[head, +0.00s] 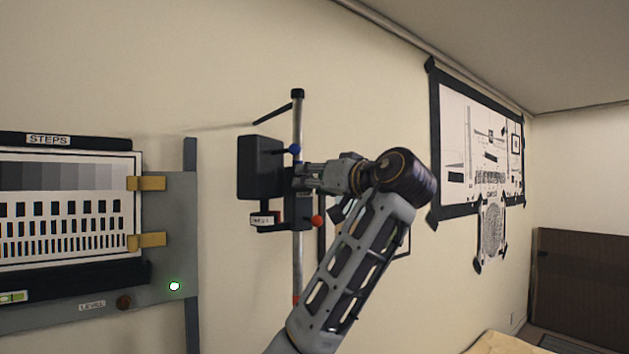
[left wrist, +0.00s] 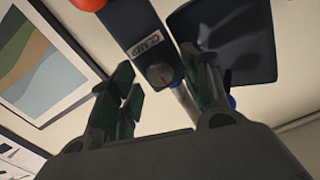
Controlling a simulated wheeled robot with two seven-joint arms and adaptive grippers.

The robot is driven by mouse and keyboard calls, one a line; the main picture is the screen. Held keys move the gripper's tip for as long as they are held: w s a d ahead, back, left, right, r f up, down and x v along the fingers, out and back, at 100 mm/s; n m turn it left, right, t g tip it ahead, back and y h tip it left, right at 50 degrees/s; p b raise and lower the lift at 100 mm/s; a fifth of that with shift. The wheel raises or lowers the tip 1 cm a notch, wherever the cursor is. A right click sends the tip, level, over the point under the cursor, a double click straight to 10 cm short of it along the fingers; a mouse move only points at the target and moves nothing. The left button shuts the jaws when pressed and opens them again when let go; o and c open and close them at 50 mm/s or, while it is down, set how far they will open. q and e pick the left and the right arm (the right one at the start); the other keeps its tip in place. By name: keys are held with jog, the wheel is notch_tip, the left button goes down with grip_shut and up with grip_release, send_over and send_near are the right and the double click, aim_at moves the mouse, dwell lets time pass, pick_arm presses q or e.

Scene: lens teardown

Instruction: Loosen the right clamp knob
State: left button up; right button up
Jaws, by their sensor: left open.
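The clamp knob (left wrist: 160,75) is a small round grey-metal knob on a dark bracket (left wrist: 128,22) beside a CLAMP label (left wrist: 149,46) in the left wrist view. It lies between the two fingers of my left gripper (left wrist: 162,96), which is open, with a gap visible on each side; I cannot tell whether a finger touches it. In the head view my left gripper (head: 299,178) points left at the dark box fixture on the pole, and its fingers hide the knob. My right gripper is in neither view.
The dark box (head: 262,168) hangs on an upright pole (head: 298,120), with a blue ball (head: 295,149) above my gripper and a red ball (head: 318,221) below. A test chart board (head: 175,235) stands at left. A framed picture (left wrist: 38,65) hangs nearby.

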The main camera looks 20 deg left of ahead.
pick_arm(q)
jog(key=shift+c, duration=0.5)
jog(key=c, duration=1)
jog(key=shift+o, duration=0.2)
